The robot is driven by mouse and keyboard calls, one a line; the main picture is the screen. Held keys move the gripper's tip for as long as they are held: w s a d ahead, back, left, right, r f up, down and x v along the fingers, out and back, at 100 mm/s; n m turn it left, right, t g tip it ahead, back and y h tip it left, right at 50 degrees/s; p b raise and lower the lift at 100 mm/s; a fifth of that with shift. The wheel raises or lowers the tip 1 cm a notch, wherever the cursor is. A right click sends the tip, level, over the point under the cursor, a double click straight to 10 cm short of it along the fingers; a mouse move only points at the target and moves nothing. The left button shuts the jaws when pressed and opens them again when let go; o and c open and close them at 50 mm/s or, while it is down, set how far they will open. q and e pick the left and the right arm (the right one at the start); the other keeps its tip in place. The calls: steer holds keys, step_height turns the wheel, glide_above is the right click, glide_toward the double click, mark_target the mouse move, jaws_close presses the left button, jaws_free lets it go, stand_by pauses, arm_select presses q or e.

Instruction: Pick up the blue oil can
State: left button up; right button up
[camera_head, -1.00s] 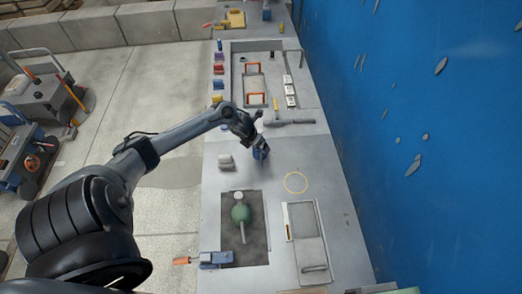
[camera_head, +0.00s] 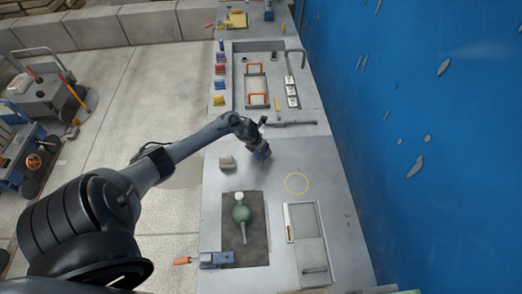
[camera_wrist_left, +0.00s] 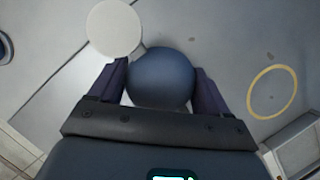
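The blue oil can (camera_head: 264,156) stands on the grey bench top, mostly hidden by my left gripper in the head view. In the left wrist view its round dark blue top (camera_wrist_left: 161,78) lies between the two fingers. My left gripper (camera_head: 260,149) is down at the can, with one finger on each side of it. The fingers (camera_wrist_left: 162,85) are close to the can's sides; I cannot tell whether they press on it. My right gripper is not in view.
A yellow ring (camera_head: 296,184) lies to the right. A green bottle-like object (camera_head: 241,213) lies on a dark mat (camera_head: 257,250) nearer me. A dark bar (camera_head: 292,123) lies beyond.

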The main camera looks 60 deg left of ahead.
arm_select(q)
steer(key=c, duration=0.7)
steer(key=shift+c, duration=0.6)
steer(key=shift+r, duration=0.1)
